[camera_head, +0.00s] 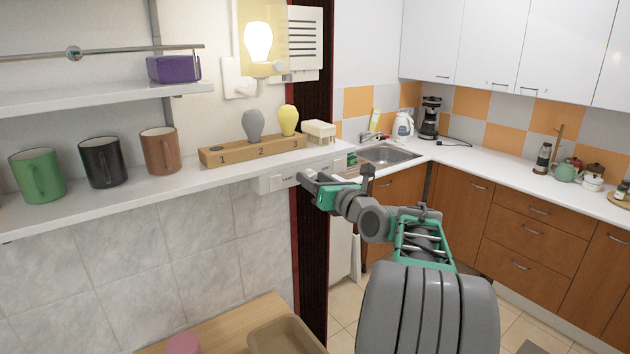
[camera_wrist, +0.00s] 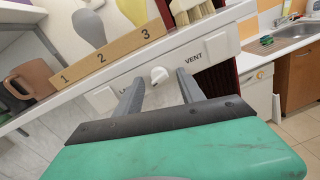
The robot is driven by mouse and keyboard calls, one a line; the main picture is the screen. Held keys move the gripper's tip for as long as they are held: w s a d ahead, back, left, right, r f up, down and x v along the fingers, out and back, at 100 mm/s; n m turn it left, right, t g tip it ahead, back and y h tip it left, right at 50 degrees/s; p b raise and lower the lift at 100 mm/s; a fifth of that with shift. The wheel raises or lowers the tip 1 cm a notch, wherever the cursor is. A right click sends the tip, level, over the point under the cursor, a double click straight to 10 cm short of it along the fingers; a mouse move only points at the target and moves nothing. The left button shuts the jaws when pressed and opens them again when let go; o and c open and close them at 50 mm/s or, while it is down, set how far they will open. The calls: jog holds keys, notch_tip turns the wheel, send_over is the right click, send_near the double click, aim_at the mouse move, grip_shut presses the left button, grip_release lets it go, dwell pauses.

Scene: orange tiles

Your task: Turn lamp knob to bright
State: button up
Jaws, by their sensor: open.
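In the wrist view a white knob (camera_wrist: 160,75) sits on a pale panel (camera_wrist: 215,43) under the shelf edge. A partly hidden label starting "LA" is left of the knob, and "VENT" is to its right. My gripper (camera_wrist: 161,80) is open, with one finger on each side of the knob in this view; I cannot tell whether they touch it. In the head view my gripper (camera_head: 310,183) is at the panel (camera_head: 274,183), and the knob cannot be made out. A bulb-shaped lamp (camera_head: 258,41) glows on the wall above.
A wooden block (camera_head: 240,153) marked 1, 2, 3 holds a grey bulb (camera_head: 254,125) and a yellow bulb (camera_head: 289,120). A brush (camera_head: 319,130) lies beside it. Several mugs (camera_head: 101,162) stand on the shelf left. A dark red post (camera_head: 310,240) rises behind my gripper.

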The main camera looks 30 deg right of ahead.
jog(key=s+b, duration=0.2)
jog(key=s, duration=0.5)
jog(key=shift+s+a+b, duration=0.15)
jog(key=shift+s+b, duration=0.15)
jog(key=shift+s, duration=0.1)
